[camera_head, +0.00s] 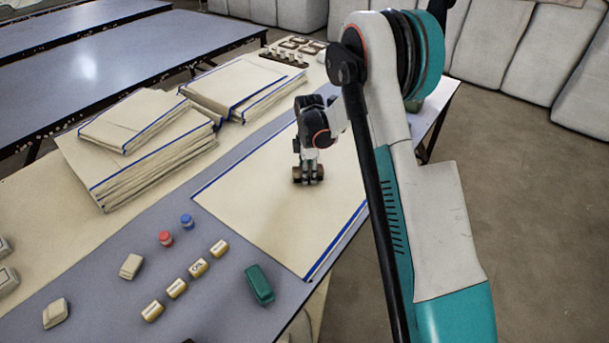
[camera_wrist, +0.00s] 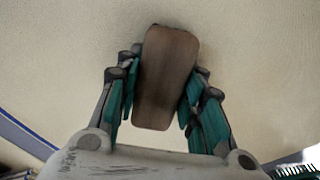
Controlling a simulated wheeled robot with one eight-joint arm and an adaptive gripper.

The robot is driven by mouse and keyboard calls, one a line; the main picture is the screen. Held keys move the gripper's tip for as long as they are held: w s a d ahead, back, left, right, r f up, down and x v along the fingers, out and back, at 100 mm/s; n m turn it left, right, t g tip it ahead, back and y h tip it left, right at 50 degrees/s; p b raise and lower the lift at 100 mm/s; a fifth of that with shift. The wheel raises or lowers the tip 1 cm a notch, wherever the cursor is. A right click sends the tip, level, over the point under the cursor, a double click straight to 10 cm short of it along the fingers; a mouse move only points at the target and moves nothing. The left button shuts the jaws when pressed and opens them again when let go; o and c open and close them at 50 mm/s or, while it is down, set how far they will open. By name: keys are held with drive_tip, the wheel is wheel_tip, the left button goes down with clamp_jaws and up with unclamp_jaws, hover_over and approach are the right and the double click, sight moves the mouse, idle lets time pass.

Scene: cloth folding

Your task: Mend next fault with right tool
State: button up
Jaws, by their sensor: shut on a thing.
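A cream cloth (camera_head: 262,203) with blue-striped edges lies flat on the blue-grey table; its pale surface fills most of the wrist view (camera_wrist: 60,70). My gripper (camera_head: 308,170) is over the cloth's upper right part. Its teal fingers (camera_wrist: 158,100) are shut on a brown wooden block-like tool (camera_wrist: 165,75), which also shows in the head view (camera_head: 298,176). The tool's underside is hidden, and I cannot tell whether it touches the cloth. No clear fault shows on the visible cloth. A green tool (camera_head: 259,284) lies on the table at the cloth's near side.
Folded cloth stacks (camera_head: 150,150) (camera_head: 240,85) stand along the left. Several labelled blocks (camera_head: 198,267), a red-topped jar (camera_head: 166,239), a blue-topped jar (camera_head: 187,221) and pale blocks (camera_head: 131,266) lie at the front. A dark rack (camera_head: 285,59) stands at the far end.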

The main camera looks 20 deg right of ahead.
drive_tip(key=shift+w+d+f, duration=0.15)
drive_tip(key=shift+w+d, duration=0.2)
drive_tip(key=shift+d, duration=0.3)
drive_tip(key=shift+s+a+f, duration=0.1)
drive_tip(key=shift+s+a, duration=0.6)
drive_tip(key=shift+a, duration=0.1)
drive_tip(key=shift+s+a, duration=0.55)
drive_tip(key=shift+a, duration=0.45)
drive_tip(key=shift+w+r, duration=0.1)
drive_tip(key=shift+r, duration=0.1)
drive_tip(key=shift+w+d, duration=0.45)
drive_tip(key=shift+d, duration=0.1)
drive_tip(key=shift+w+d+r, duration=0.1)
drive_tip(key=shift+w+d, duration=0.3)
drive_tip(key=shift+d, duration=0.2)
drive_tip(key=shift+w+d, duration=0.4)
drive_tip(key=shift+d, duration=0.2)
drive_tip(key=shift+r, duration=0.1)
